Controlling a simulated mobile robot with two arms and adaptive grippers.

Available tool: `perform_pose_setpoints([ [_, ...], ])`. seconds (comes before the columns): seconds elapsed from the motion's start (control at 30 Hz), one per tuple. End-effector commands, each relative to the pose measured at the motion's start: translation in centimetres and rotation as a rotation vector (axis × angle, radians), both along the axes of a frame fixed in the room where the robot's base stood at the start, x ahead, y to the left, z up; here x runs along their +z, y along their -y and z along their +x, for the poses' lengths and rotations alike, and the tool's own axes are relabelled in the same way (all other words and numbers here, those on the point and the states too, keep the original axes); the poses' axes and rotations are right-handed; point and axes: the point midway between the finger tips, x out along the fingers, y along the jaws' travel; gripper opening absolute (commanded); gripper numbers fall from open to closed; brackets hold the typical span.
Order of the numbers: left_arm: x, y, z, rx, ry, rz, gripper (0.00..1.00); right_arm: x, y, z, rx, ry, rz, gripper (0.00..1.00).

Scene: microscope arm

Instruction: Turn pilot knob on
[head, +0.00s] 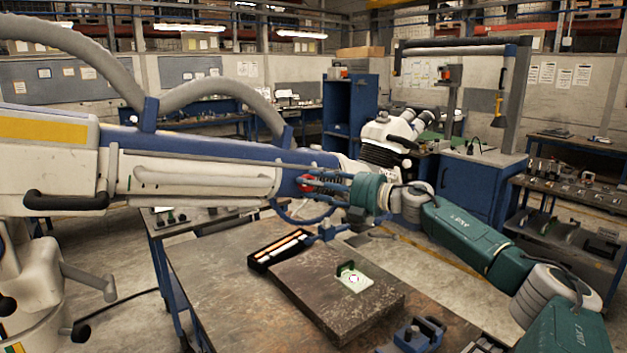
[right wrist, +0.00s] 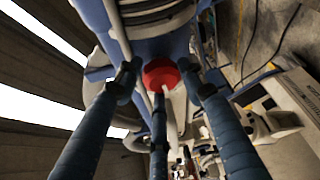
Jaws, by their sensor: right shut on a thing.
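The pilot knob is a red round knob (right wrist: 161,73) on the blue and white microscope arm. It sits among the fingers of my right gripper in the right wrist view, and a little of its red shows in the head view (head: 305,186). My right gripper (head: 318,183) reaches in from the right on the teal arm. Its dark blue fingers are closed around the knob and partly hide it. The microscope arm (head: 210,180) stretches across the head view from the left, above the table. The microscope head (head: 398,128) is at its right end. My left gripper is not in view.
A worn work table (head: 215,275) stands below, with a dark slab (head: 325,300), a black tray of tools (head: 262,262) and a small blue clamp (head: 410,340). A blue cabinet (head: 350,105) and shelves stand behind. The microscope arm's hoses loop overhead at left.

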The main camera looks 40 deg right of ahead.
Motion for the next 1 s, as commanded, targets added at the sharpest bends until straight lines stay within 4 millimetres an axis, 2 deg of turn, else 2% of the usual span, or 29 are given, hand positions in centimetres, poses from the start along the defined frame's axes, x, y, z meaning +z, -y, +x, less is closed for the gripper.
perform_pose_setpoints([
  [0.03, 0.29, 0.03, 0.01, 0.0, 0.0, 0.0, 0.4, -0.63, -0.4, 0.01, 0.01, -0.016, -0.021, 0.14],
  [0.7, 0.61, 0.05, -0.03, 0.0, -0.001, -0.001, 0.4, -0.95, -0.45, 0.01, 0.012, -0.024, -0.082, 0.14],
  [0.73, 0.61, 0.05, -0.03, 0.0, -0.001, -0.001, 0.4, -0.96, -0.45, 0.01, 0.012, -0.024, -0.082, 0.42],
  [0.8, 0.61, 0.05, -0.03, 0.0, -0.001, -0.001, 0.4, -0.96, -0.45, 0.01, 0.012, -0.024, -0.082, 0.55],
  [1.0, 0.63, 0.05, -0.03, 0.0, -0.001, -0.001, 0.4, -0.56, -0.28, 0.02, 0.007, -0.018, -0.08, 0.55],
])
